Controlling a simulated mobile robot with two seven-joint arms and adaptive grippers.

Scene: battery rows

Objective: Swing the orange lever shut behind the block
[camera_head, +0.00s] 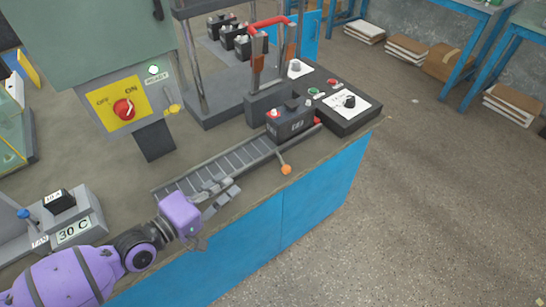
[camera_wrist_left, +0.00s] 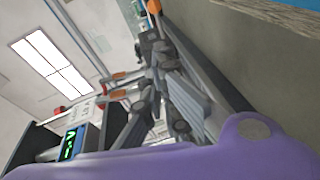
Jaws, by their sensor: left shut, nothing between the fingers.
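The block, a dark battery-like box (camera_head: 289,122), sits at the far right end of the roller track (camera_head: 215,168). My left gripper (camera_head: 226,187) is shut and empty, near the front edge to the left of the lever and apart from it. Its fingers also show in the left wrist view (camera_wrist_left: 150,50). Orange parts appear there, but I cannot tell which is the lever. My right gripper is not in view.
A frame with a red bar (camera_head: 268,24) stands behind the block. A control panel (camera_head: 340,103) is to its right. A grey box with a red switch (camera_head: 124,109) stands at the left. A unit marked 30 C (camera_head: 74,231) is at the near left. Open floor lies right of the table.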

